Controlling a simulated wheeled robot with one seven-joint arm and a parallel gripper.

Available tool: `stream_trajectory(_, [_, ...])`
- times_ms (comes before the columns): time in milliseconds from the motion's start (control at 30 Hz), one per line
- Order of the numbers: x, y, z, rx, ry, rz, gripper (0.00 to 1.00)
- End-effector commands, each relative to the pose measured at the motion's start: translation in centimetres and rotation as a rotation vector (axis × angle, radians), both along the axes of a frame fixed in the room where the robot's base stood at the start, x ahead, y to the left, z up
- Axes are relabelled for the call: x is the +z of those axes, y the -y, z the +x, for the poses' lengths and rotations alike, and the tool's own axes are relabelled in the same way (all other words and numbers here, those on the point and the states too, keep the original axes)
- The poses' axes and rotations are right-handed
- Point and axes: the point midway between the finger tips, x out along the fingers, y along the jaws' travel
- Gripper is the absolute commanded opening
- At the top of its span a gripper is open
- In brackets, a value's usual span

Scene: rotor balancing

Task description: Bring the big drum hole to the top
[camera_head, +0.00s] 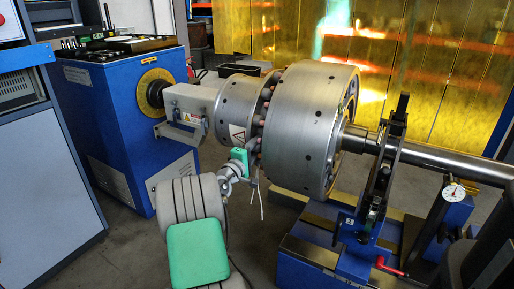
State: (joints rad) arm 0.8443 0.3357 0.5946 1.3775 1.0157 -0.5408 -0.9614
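The big drum (300,125) is a large bare-metal cylinder mounted on a horizontal shaft. Small dark holes show on its curved side facing me, one near mid-height (318,113) and another lower (307,157). A smaller drum (235,105) sits to its left, with a row of bolts or studs (266,105) around the joint between them. My arm reaches up from the bottom of the view. My gripper (252,160) is at the lower front of the joint, close to the big drum's left edge. Its fingers are too small and partly hidden to read, and contact is unclear.
A blue drive cabinet (120,120) stands at the left. The shaft (440,158) runs right through a dark support stand (388,165) on a blue base (330,255). A dial gauge (453,192) and red lever (390,267) are at the right. Yellow screens (460,70) close off the back.

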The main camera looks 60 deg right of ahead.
Motion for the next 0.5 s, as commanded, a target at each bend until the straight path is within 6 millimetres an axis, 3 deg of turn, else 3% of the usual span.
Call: stream_trajectory(500, [-0.02,-0.03,0.04,0.001,0.0,0.0,0.0])
